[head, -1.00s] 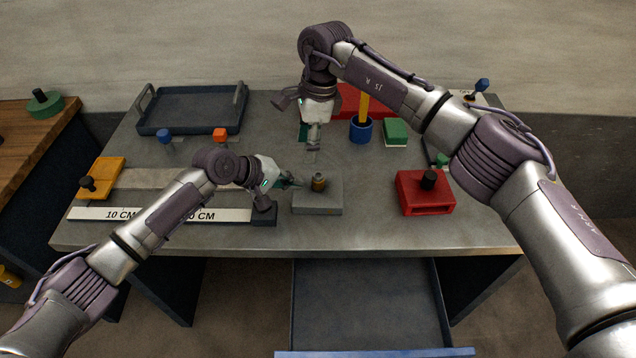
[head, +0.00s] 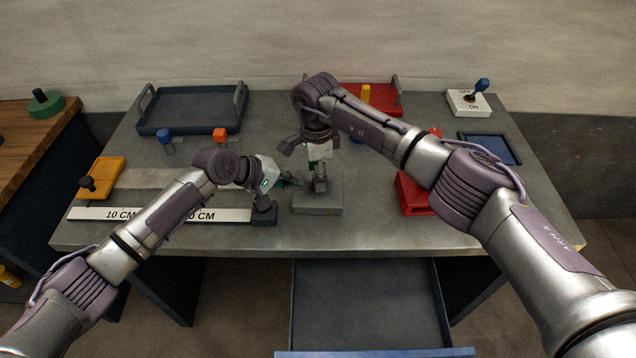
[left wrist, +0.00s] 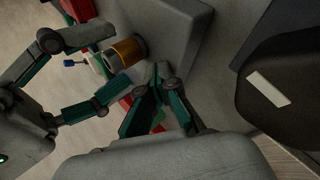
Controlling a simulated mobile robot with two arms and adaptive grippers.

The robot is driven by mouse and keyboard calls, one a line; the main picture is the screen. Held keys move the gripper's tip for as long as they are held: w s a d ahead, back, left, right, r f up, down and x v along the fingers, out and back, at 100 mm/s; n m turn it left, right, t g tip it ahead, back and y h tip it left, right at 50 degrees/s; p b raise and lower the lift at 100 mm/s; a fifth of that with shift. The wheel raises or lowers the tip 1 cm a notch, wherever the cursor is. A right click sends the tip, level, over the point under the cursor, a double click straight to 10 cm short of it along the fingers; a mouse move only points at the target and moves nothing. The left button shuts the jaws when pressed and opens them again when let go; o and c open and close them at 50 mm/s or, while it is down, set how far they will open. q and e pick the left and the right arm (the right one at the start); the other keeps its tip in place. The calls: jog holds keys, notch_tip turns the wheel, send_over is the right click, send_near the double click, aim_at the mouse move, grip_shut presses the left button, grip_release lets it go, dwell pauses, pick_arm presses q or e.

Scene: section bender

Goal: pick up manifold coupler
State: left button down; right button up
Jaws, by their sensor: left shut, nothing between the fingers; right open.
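The manifold coupler, seemingly the small grey cylinder with a brass-coloured band (left wrist: 126,50), stands on a grey block (head: 317,204). It shows in the left wrist view; in the head view my right gripper (head: 320,184) hides it. The right gripper points down over the block. In the left wrist view its open fingers (left wrist: 102,68) reach toward the coupler, one on each side in the picture; I cannot tell whether they touch it. My left gripper (head: 294,182) is shut and empty at the block's left side. Its fingers also show in the left wrist view (left wrist: 160,85), just beside the coupler.
A blue tray (head: 192,130) stands at the back left, a yellow block (head: 107,172) at the left. A red block (head: 412,196) is partly hidden behind my right arm. A switch box (head: 468,103) stands at the back right. An open drawer (head: 366,305) is below the front edge.

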jog(key=shift+f, duration=0.7)
jog(key=shift+c, duration=0.3)
grip_shut()
jog(key=shift+r, duration=0.1)
notch_tip(320, 180, up, 10)
